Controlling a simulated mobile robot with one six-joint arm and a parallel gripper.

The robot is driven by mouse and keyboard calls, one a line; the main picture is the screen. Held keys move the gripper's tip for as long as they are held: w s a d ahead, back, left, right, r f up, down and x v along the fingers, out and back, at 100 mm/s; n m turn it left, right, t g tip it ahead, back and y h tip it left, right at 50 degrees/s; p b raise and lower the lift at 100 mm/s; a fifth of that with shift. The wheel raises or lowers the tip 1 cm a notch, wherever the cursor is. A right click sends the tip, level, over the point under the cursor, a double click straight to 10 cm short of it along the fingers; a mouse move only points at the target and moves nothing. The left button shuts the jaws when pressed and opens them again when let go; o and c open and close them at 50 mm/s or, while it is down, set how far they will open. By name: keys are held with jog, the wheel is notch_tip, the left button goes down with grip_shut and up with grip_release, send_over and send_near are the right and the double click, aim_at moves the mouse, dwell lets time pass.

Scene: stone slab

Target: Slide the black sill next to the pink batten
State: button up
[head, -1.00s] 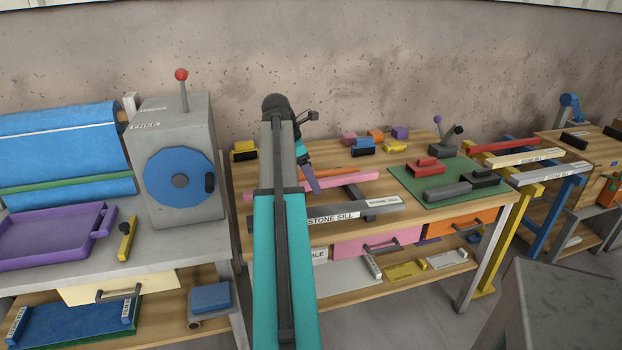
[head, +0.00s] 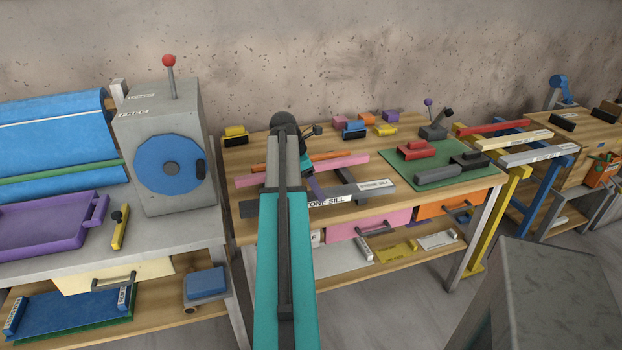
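An orange batten (head: 325,156) lies just behind the pink one. A green mat (head: 400,180) with red, grey and black blocks is to the right. Small coloured blocks stand at the back. A grey machine with a blue dial (head: 170,168) stands left.

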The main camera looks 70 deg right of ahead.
jog(key=shift+x, duration=1.55)
grip_shut()
